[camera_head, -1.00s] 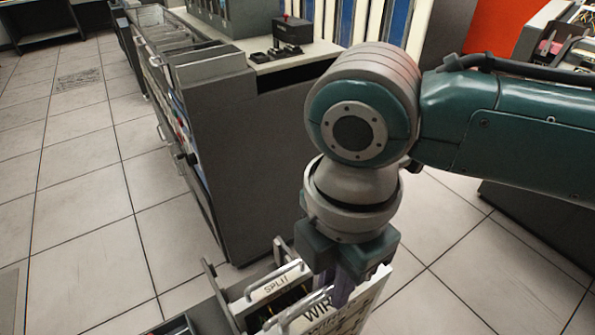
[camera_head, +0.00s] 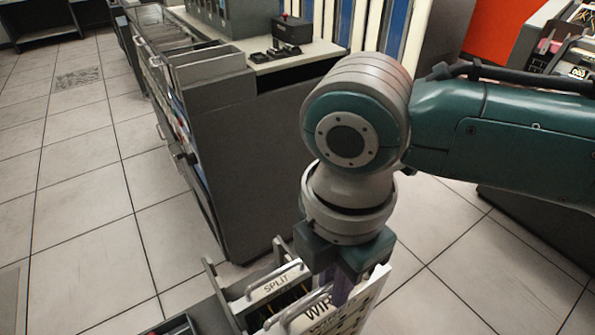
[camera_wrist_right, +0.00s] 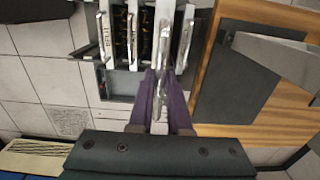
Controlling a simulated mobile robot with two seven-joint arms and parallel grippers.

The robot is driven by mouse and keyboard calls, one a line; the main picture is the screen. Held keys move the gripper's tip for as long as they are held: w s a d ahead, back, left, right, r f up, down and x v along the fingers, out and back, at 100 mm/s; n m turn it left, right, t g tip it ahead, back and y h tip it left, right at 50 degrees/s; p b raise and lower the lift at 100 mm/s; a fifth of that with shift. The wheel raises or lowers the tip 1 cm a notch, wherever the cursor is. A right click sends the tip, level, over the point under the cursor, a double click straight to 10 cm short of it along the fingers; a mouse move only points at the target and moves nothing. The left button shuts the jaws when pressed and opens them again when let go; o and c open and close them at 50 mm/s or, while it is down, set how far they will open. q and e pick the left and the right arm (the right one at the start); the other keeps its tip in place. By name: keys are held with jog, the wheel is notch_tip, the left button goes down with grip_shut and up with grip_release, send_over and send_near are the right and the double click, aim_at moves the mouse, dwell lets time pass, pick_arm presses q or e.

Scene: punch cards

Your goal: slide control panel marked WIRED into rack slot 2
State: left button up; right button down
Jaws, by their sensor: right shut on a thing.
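The white control panel with the letters "WIR" showing (camera_head: 322,311) stands upright at the bottom of the head view, beside the panel marked SPLIT (camera_head: 277,284). The rest of its label is hidden by my right gripper or cut off. My right gripper (camera_head: 342,288) points down at it. In the right wrist view, the gripper's purple fingers (camera_wrist_right: 160,105) are shut on a metal handle (camera_wrist_right: 160,92). The rack (camera_head: 212,285) shows only in part, and I cannot tell how deep the WIRED panel sits in it. My left gripper is not in view.
A tall grey cabinet (camera_head: 225,150) with open trays stands behind the rack. A dark slab (camera_wrist_right: 235,100) and wooden surface (camera_wrist_right: 275,105) lie right of the gripper in the wrist view. Tiled floor (camera_head: 85,215) is clear at the left.

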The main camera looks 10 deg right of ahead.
aim_at(329, 299)
jog(key=shift+w, duration=0.1)
dwell(0.3)
jog(key=shift+f, duration=0.35)
jog(key=shift+f+b, duration=1.15)
jog(key=shift+f, duration=0.25)
jog(key=shift+p, duration=0.3)
jog(key=shift+f, duration=0.1)
